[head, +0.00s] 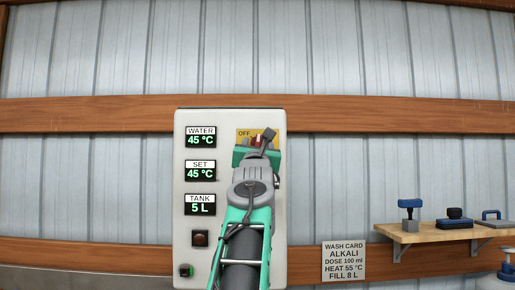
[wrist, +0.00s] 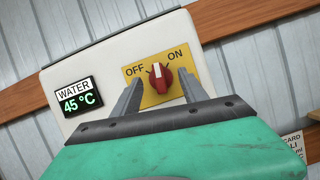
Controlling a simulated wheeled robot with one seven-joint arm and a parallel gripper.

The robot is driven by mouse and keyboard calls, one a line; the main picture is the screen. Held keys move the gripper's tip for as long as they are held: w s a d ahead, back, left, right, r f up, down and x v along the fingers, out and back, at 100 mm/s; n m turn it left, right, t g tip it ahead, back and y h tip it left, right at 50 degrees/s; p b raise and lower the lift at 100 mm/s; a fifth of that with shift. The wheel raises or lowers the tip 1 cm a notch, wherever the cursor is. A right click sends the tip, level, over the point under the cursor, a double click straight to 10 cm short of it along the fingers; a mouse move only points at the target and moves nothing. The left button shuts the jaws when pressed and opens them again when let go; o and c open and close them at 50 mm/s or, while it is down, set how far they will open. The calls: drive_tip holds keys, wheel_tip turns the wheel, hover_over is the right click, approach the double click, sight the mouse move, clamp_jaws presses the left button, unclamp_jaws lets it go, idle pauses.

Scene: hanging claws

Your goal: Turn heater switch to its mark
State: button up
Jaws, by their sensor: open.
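The heater switch (wrist: 161,77) is a red knob with a white pointer on a yellow plate (wrist: 149,99) marked OFF and ON. In the wrist view its pointer points up, between the two words. My gripper (wrist: 161,79) is open, with one grey finger on each side of the knob in the picture. Visible gaps separate the fingers from the knob, and I cannot tell how far short of it they are in depth. In the head view my gripper (head: 257,143) and arm cover most of the plate; only OFF and some red of the switch (head: 257,139) show.
The white control panel (head: 181,225) has displays reading WATER 45 °C (head: 200,140), SET 45 °C (head: 200,174) and TANK 5 L (head: 200,208). A wash card (head: 344,262) reads HEAT 55 °C and FILL 8 L. A wooden shelf (head: 440,234) with blue-topped tools is at right.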

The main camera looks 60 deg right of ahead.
drive_tip(key=shift+b+v, duration=2)
drive_tip(key=shift+v, duration=0.55)
